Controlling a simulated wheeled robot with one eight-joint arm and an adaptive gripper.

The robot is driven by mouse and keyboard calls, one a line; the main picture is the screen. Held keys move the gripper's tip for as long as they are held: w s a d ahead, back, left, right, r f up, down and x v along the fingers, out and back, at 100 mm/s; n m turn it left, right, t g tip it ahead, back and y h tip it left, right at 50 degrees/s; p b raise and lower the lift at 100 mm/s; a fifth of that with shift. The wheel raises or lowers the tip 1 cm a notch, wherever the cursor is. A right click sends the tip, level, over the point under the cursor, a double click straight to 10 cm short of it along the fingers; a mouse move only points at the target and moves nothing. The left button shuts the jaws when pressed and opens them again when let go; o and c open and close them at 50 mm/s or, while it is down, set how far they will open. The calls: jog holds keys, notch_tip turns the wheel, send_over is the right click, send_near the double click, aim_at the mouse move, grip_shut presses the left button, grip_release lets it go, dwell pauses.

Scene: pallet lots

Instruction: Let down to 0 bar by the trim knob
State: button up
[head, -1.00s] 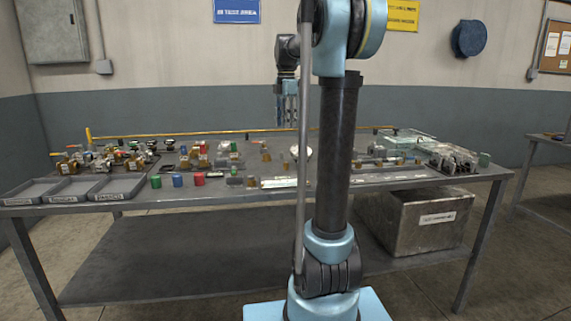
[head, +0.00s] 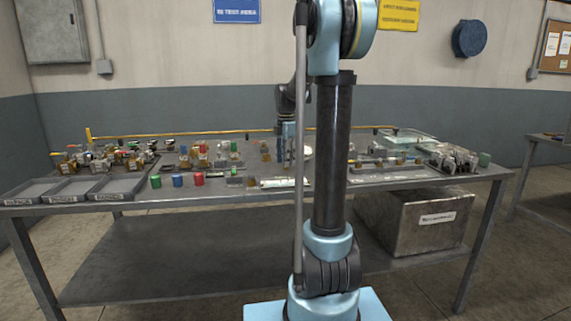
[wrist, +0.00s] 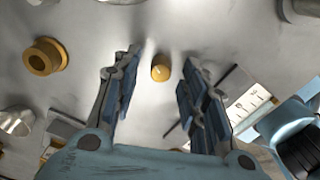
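A small round brass knob (wrist: 160,68), which looks like the trim knob, shows in the wrist view between and just beyond my fingertips. My gripper (wrist: 162,60) is open, with one finger on each side of the knob; I see no contact. In the head view my gripper (head: 287,158) points down low over the middle of the bench, partly beside my arm column. The knob is too small to make out there. A white round thing (head: 308,151) is mostly hidden behind my arm; I cannot read any pressure.
A brass ring-shaped fitting (wrist: 45,56) lies left of the gripper, and a white marked strip (wrist: 247,107) lies right. The bench (head: 225,198) carries grey trays (head: 110,188) at left, coloured caps (head: 178,180), valves and fittings. A yellow pipe (head: 190,134) runs along the back.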

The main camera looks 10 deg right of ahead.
jog(key=shift+f, duration=0.75)
grip_shut()
